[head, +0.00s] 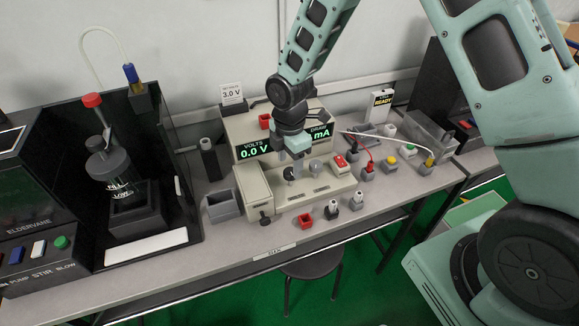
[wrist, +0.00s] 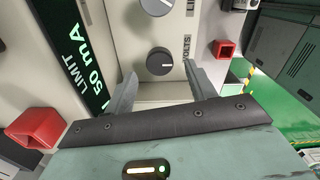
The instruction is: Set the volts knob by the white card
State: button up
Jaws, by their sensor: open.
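The white card (head: 232,94) reads 3.0 V and stands behind the left end of the beige power supply (head: 260,190). The supply's green volts display (head: 252,150) reads 0.0 V. The dark round volts knob (wrist: 160,62) has a pale pointer line and the VOLTS label beside it in the wrist view. In the head view I take the left knob (head: 290,173) to be it, just below my gripper (head: 296,150). My gripper (wrist: 159,78) is open, its fingertips on either side of the volts knob in the picture. I cannot tell whether they touch it.
A second knob (wrist: 156,5) sits close by. A red rocker switch (head: 340,163) and several coloured sockets stand to the right, with red and white leads. A red open block (head: 305,221) lies in front. A grey open box (head: 222,206) is left of the supply.

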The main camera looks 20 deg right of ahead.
aim_at(290, 178)
jog(key=shift+f, duration=1.4)
jog(key=shift+c, duration=0.4)
jog(key=c, duration=0.9)
